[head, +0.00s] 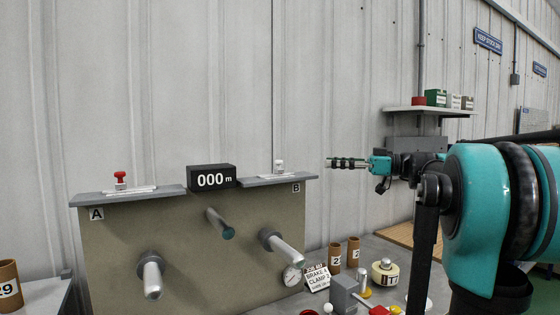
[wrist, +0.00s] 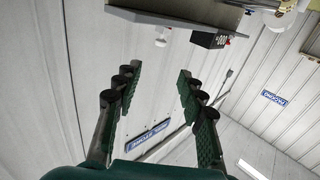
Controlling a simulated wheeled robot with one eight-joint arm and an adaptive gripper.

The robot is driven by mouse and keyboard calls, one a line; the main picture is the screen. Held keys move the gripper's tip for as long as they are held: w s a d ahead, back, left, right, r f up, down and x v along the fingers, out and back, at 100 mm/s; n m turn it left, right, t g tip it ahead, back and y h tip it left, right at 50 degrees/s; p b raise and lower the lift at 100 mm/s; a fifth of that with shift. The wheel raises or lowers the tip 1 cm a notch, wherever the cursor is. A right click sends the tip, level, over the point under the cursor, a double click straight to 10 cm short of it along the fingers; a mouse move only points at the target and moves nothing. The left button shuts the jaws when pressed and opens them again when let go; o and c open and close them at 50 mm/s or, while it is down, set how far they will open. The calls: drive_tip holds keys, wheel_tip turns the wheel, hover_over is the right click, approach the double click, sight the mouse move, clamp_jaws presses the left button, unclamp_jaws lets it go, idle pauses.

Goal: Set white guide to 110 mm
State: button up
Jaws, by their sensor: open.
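The white guide (head: 279,167) stands on a pale scale strip on the right ledge (head: 309,176), above the letter B. In the wrist view the white guide (wrist: 162,36) shows beyond my fingertips, near the top. My gripper (head: 328,163) is to the right of the white guide at about its height, pointing left, apart from it. In the wrist view my gripper (wrist: 158,78) has its two fingers spread with nothing between them. The guide's exact reading on the scale is too small to tell.
A red guide (head: 120,179) stands on the left ledge, above A. Rollers (head: 283,249) stick out from the panel below. A gauge, brown tubes (head: 334,256) and small parts crowd the bench at lower right.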

sight(279, 167)
drive_tip(key=w+a, duration=0.1)
drive_tip(key=a, duration=0.4)
drive_tip(key=w+a, duration=0.1)
drive_tip(key=a, duration=0.5)
drive_tip(key=w+a, duration=0.1)
drive_tip(key=a, duration=0.5)
drive_tip(key=shift+w, duration=0.15)
clamp_jaws()
